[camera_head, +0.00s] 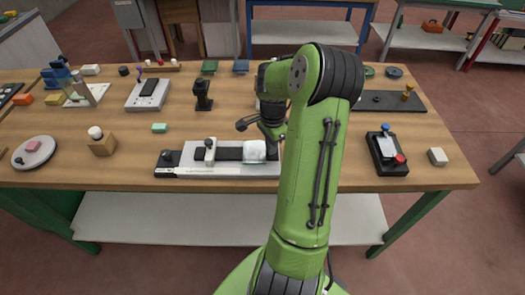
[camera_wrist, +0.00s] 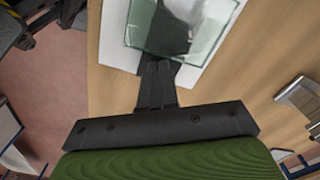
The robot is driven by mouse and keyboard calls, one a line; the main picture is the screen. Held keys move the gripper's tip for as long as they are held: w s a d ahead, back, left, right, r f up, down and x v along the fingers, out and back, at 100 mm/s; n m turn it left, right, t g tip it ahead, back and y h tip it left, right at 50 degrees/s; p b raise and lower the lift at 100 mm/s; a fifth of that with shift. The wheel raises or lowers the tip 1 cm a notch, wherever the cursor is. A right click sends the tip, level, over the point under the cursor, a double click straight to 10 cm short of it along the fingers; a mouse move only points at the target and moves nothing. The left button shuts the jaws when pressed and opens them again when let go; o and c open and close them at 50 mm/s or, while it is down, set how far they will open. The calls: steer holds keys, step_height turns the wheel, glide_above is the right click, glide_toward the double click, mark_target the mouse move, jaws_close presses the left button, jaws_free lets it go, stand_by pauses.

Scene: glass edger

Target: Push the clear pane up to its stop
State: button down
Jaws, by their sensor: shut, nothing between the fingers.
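The clear pane (camera_head: 255,151) lies flat on the right part of a white edger base (camera_head: 225,172) with a dark strip, near the table's front. A pale upright post with a dark knob (camera_head: 210,151) stands on the base to the left of the pane. I cannot tell which part is the stop. In the wrist view the pane (camera_wrist: 205,38) shows greenish edges. My gripper (camera_wrist: 158,66) is shut and empty, its fingertips at the pane's near edge; I cannot tell whether they touch. In the head view my arm hides the base's right end.
A black device with red and blue knobs (camera_head: 387,152) is to the right. Several other items line the back.

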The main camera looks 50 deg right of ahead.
mark_target(246, 151)
steer(key=shift+w+a, duration=1.3)
steer(key=shift+w, duration=0.15)
steer(key=shift+w+a, duration=1.25)
steer(key=shift+w, duration=0.2)
steer(key=r+p, duration=0.2)
steer(key=r, duration=0.1)
steer(key=r+p, duration=0.1)
steer(key=r, duration=0.1)
steer(key=shift+s+d+r+p, duration=0.1)
steer(key=shift+s+d+p, duration=0.25)
steer(key=shift+s+p, duration=0.05)
